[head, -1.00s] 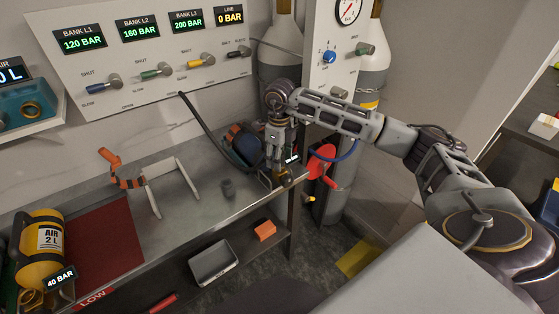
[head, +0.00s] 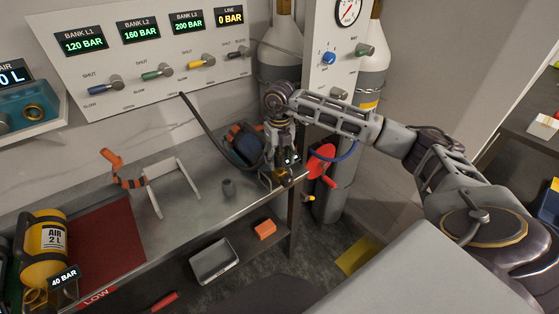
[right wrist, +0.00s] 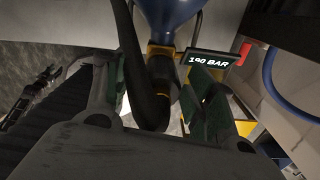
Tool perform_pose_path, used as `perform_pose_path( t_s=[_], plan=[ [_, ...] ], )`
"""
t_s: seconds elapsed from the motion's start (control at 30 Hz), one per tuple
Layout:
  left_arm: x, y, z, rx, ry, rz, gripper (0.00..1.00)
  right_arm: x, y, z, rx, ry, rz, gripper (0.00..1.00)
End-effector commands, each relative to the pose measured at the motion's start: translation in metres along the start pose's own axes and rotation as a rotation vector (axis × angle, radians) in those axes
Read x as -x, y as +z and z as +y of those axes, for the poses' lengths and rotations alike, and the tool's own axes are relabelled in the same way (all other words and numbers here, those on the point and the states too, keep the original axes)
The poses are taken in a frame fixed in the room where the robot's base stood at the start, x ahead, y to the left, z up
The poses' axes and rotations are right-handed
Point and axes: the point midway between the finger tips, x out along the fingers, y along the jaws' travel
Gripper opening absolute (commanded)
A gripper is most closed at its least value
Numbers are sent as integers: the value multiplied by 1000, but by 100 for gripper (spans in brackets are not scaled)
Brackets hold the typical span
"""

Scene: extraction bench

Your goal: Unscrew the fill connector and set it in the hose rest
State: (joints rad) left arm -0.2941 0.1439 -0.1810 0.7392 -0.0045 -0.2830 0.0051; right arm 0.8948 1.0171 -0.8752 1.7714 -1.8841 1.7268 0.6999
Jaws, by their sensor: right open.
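My right gripper (head: 281,150) is open at the bench's right end, over the valve end of a blue cylinder (head: 243,146). In the right wrist view its two green-padded fingers (right wrist: 162,98) stand apart. Between them are the dark hose (right wrist: 131,55) and a dark fitting at the valve (right wrist: 160,68), apparently the fill connector; the hose partly hides it. The blue cylinder (right wrist: 170,12) is above. In the head view the hose (head: 208,129) runs down from the panel to the cylinder. My left gripper is out of view.
A display reading 190 BAR (right wrist: 206,60) sits beside the valve. A yellow cylinder (head: 44,245) is far left. The valve panel (head: 140,95) stands behind.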

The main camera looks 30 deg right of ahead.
Motion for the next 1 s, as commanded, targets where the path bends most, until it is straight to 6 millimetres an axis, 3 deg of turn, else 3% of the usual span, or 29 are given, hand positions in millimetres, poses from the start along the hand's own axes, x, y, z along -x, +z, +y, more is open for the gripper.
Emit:
perform_pose_path(
  t_s=[1.0],
  plan=[
    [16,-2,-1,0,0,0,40,1,0,0,-582,0,0,55]
  ],
)
